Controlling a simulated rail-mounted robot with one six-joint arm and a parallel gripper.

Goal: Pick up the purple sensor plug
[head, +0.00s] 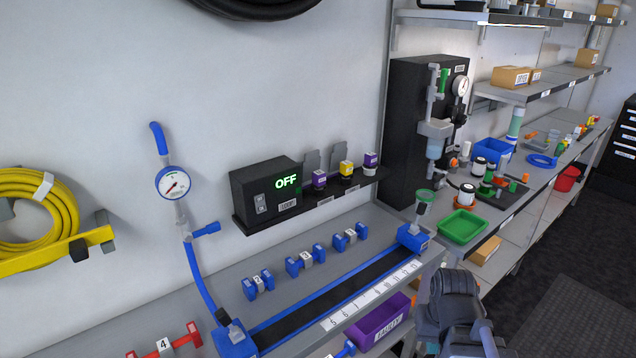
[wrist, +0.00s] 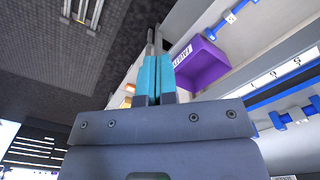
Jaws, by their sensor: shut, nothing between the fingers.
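Two purple sensor plugs stand on the black wall shelf in the head view. One purple plug (head: 319,179) is next to the black "OFF" box, the other purple plug (head: 371,160) is at the shelf's right end. A yellow plug (head: 346,168) stands between them. My gripper (wrist: 156,58) shows in the wrist view with its teal fingers together, shut and empty. It is away from the plugs, which are not in the wrist view. In the head view my dark arm is at the lower right, and its fingertips cannot be made out.
The black box (head: 265,192) sits at the shelf's left. Below are a bench with blue clamps (head: 306,260), a blue-ended track (head: 330,290) and a purple bin (head: 378,325). A green tray (head: 462,226) is on the right bench. The space before the shelf looks open.

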